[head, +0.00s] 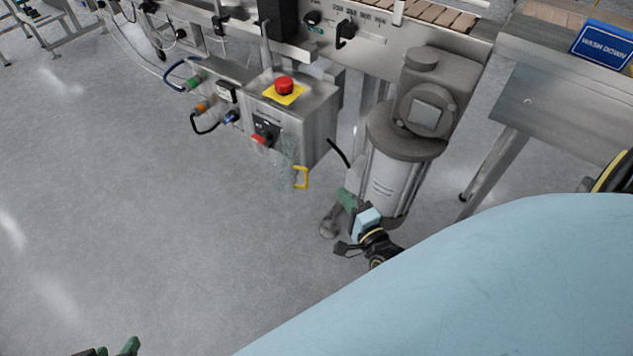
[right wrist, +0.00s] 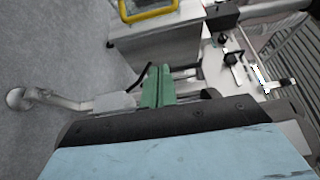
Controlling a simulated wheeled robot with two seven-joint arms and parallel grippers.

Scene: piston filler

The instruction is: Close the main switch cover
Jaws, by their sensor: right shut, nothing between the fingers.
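The main switch cover (head: 287,160) is a clear, speckled panel with a yellow handle (head: 302,178) at its lower right. It stands out from the front of the grey switch box (head: 322,118) and appears open. The red and black main switch (head: 262,135) shows uncovered beside it. In the right wrist view a yellow frame (right wrist: 150,12) shows at the top edge, cut off. My right gripper (head: 347,200) is shut and empty, to the right of and below the handle, apart from it. Its green fingers (right wrist: 157,88) are together. My left gripper (head: 116,349) is at the bottom edge, partly cut off, its green fingers apart.
A red emergency stop (head: 284,86) on a yellow plate tops the box. A large grey motor (head: 395,165) stands close by my right gripper. Cables and connectors (head: 205,105) lie to the left. The floor (head: 170,230) in front is clear.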

